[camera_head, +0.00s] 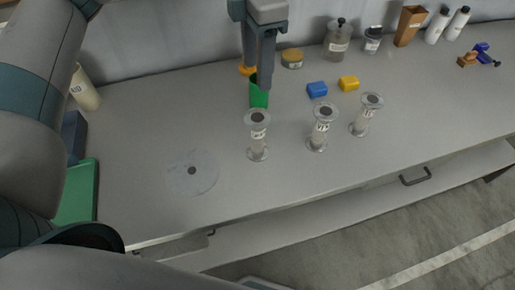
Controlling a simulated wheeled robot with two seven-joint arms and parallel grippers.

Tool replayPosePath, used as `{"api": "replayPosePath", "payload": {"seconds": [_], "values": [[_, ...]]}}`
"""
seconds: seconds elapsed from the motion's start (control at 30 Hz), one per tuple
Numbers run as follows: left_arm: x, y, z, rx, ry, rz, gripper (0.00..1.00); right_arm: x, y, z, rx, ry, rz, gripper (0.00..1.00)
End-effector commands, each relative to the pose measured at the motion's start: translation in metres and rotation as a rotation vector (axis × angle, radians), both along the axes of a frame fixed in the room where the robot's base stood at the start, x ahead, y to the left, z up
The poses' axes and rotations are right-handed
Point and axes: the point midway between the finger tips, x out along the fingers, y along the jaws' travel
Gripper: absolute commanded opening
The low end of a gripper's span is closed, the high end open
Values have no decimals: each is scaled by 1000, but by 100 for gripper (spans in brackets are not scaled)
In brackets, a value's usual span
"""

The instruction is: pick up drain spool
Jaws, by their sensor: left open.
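Three flanged spools with pale labels stand upright on the grey bench: a left one (257,146), a middle one (321,132) and a right one (366,117). The label writing is too small to read, so I cannot tell which is the drain spool. My left gripper (259,73) points down at the back of the bench, behind and above the left spool and apart from all three. It is open, with no spool between its fingers. My right gripper is not in view.
A green container (259,97) stands just below my left gripper. Blue (317,89) and yellow (349,83) blocks lie behind the spools. A flat grey disc (205,172) lies at front left, near a green tray (82,190). Jars and bottles line the back; the right front is clear.

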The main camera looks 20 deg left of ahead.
Motion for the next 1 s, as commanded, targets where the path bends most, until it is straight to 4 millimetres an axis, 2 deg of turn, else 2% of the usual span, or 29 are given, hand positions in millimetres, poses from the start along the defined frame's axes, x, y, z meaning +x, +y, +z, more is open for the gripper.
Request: {"api": "replayPosePath", "payload": {"seconds": [0.03,0.23,0.4,0.73,0.87,1.0], "values": [[0,0,-25,0,0,0,50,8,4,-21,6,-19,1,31],[0,0,-52,-1,-1,0,50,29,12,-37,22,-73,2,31],[0,0,-58,0,-1,0,50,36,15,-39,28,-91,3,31],[0,0,-57,0,0,0,50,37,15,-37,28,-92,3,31],[0,0,-60,1,1,0,50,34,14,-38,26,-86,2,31],[0,1,-72,2,2,0,50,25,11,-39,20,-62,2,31]]}}
